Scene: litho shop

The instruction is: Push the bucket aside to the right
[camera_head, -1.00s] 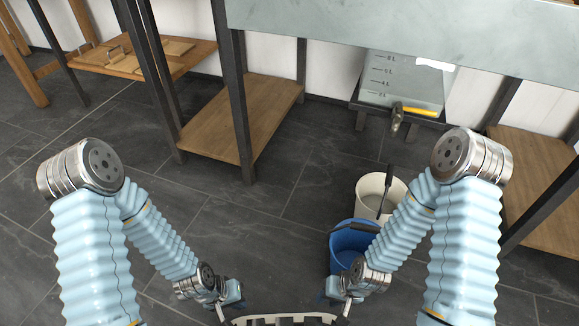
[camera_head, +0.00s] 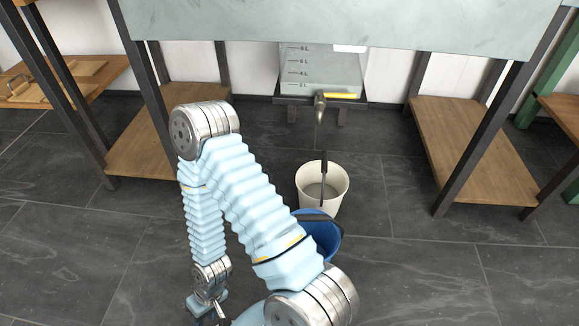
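A white bucket (camera_head: 309,200) stands upright on the dark floor with a black-handled tool (camera_head: 324,172) leaning in it. A blue bucket (camera_head: 327,240) stands just in front of it; a dark bar lies across its rim, and my arm hides its left part. My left gripper is out of view.
A grey-topped table (camera_head: 340,25) spans above, with wooden shelves at left (camera_head: 130,160) and right (camera_head: 470,150). Floor right of the buckets is clear.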

